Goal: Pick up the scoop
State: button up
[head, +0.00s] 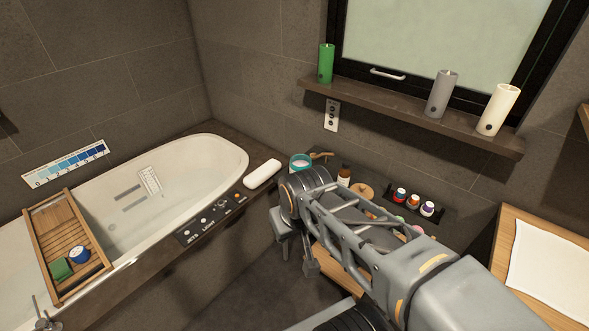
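A small brown wooden piece that looks like the scoop (321,156) shows at the back of the dark ledge, just right of a teal-rimmed jar (300,161). It is too small to tell whether it lies on the ledge or leans on the jar. My gripper (296,247) hangs in front of and below the jar, well apart from the scoop. Its two fingers point down and stand apart, with nothing seen between them. My arm hides part of the ledge.
A brown bottle (344,173), a round wooden item (362,191) and a dark tray (389,204) with small colored jars share the ledge. A white rolled towel (262,174) lies on the bathtub (238,149) edge. A shelf (412,116) with candles overhangs behind.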

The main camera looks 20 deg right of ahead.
aim_at(313, 156)
jog(key=u, duration=0.6)
jog(key=k, duration=0.8)
jog(key=u, duration=0.4)
jog(key=i, duration=1.4)
jog(key=z, duration=1.6)
jog(key=i, duration=1)
jog(key=z, duration=1.15)
